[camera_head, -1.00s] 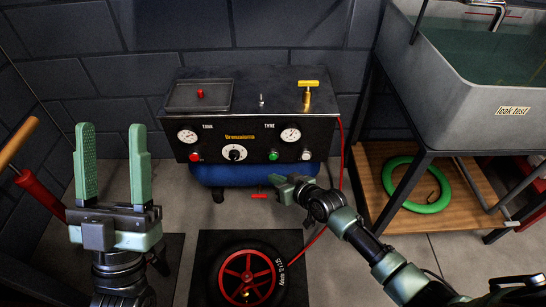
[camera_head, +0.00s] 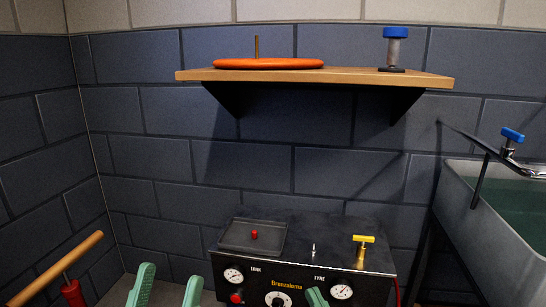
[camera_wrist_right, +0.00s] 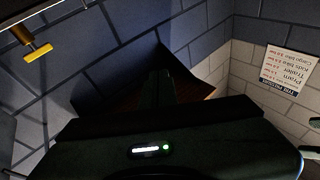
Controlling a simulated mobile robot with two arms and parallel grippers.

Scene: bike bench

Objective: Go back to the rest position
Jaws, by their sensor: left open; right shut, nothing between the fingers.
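My left gripper (camera_head: 170,273) shows at the bottom edge of the head view, left of the compressor. Its two green fingers stand upright and apart, with nothing between them. My right gripper (camera_head: 314,291) shows only as a small green tip at the bottom edge, in front of the compressor panel. It is shut and empty. In the right wrist view a dark body fills the lower part, and the fingertips cannot be made out clearly.
The black compressor (camera_head: 310,245) with gauges and a yellow T-handle (camera_head: 362,246) stands against the wall. Above it is a wooden shelf (camera_head: 350,78) with an orange disc (camera_head: 268,64) and a blue-capped part (camera_head: 396,46). A sink (camera_head: 508,215) is at right.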

